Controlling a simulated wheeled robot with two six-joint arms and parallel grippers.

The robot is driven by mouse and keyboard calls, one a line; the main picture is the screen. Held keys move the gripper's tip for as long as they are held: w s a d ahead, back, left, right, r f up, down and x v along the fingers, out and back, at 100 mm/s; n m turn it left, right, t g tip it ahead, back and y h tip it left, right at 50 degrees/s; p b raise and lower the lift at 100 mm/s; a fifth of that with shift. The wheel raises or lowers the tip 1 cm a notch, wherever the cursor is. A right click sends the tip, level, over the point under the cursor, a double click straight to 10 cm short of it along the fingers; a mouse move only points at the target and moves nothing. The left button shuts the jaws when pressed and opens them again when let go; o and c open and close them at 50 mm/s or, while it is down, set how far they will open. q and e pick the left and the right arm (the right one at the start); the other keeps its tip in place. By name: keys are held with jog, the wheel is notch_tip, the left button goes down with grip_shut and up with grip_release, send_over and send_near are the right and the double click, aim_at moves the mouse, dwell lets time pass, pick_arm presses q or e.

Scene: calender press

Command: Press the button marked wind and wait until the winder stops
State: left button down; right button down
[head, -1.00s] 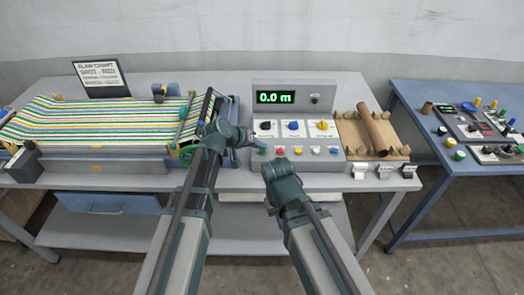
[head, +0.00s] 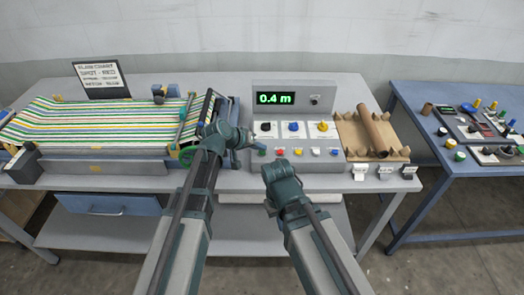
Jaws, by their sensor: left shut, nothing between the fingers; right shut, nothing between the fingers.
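The control box (head: 330,165) stands mid-table with a green display (head: 275,99) reading 0.4 m. The winder, a brown roll (head: 374,128) on a wooden stand, is right of the box.
A frame of striped cloth (head: 100,125) with a sign (head: 101,79) behind it fills the left of the table. Black and white tags (head: 385,172) lie at the front right. A blue side table (head: 430,100) holds knobs and parts.

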pick_arm(q)
jog(key=shift+r+p, duration=0.35)
jog(key=shift+r, duration=0.2)
jog(key=shift+r, duration=0.1)
notch_tip(320, 180, up, 5)
jog(key=p, duration=0.5)
jog(key=s+a+f+m+g+y, duration=0.1)
jog(key=s+f+g+y, duration=0.1)
jog(key=s, duration=0.6)
jog(key=s+a+f+m+g+y, duration=0.1)
jog(key=s+a+f+g+y, duration=0.1)
jog(key=s, duration=0.7)
jog(key=s+a+f+m+g+y, duration=0.1)
jog(key=s+y, duration=0.3)
jog(key=s, duration=0.5)
jog(key=shift+a+f+g, duration=0.7)
jog(key=shift+f+g, duration=0.1)
jog(key=shift+f, duration=0.05)
